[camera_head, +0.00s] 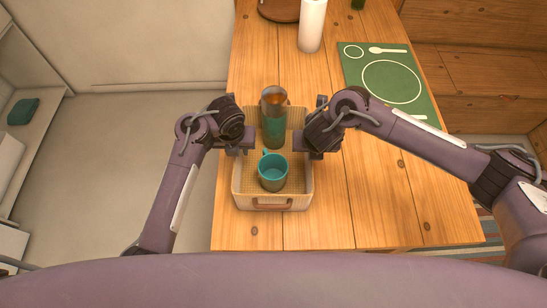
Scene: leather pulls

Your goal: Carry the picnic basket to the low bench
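The picnic basket (240,189), a pale woven tray-like box with a brown leather pull at its front, stands on the wooden table.
The wooden table (370,205) is clear right of the basket. A green placemat (422,88) with printed plate and cutlery, a white cylinder (312,25) and a brown round board (280,10) lie farther back. A teal cushion (22,111) is on the ledge. Open floor (120,130) lies left.

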